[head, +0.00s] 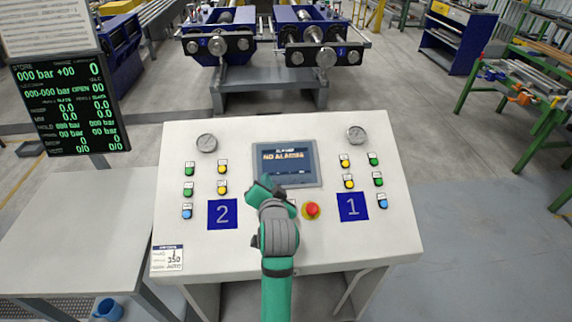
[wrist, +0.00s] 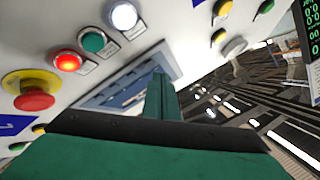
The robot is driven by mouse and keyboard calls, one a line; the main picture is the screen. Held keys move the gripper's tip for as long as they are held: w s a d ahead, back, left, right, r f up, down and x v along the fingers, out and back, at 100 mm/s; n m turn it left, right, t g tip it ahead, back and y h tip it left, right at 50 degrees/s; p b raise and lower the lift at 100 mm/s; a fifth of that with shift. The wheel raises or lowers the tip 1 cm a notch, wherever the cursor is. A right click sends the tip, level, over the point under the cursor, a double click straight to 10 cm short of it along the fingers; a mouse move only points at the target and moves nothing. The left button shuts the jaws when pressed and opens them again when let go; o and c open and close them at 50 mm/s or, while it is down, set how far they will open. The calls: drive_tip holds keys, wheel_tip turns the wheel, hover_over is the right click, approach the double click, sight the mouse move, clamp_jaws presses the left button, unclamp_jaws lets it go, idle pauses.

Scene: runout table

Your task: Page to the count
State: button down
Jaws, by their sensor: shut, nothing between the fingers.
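The sloped white control panel (head: 250,245) fills the middle of the head view. Its screen (head: 287,160) reads "NO ALARMS"; its lower left part is hidden behind my gripper (head: 263,186). In the wrist view my gripper (wrist: 160,85) is shut and empty, with its fingertips over the screen (wrist: 115,92). I cannot tell whether they touch it. Beside the screen there, a row holds a lit red button (wrist: 66,62), a green button (wrist: 93,42) and a lit white button (wrist: 123,16). My arm mostly hides this row in the head view.
A red emergency stop (head: 312,209) on a yellow base sits right of my gripper. A dark readout board (head: 70,103) stands left. Blue machines (head: 318,35) stand behind.

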drive_tip(key=shift+w+f, duration=0.1)
drive_tip(key=shift+f, duration=0.05)
idle(0.4)
drive_tip(key=shift+w+f, duration=0.1)
drive_tip(key=shift+f, duration=0.15)
drive_tip(key=shift+w+f, duration=0.2)
drive_tip(key=shift+f, duration=0.2)
idle(0.8)
drive_tip(key=shift+r, duration=0.15)
drive_tip(key=shift+s+r, duration=0.4)
drive_tip(key=shift+r, duration=0.25)
wheel_tip(320, 180, up, 6)
drive_tip(key=s, duration=0.2)
drive_tip(key=shift+s+f, duration=0.25)
idle(1.4)
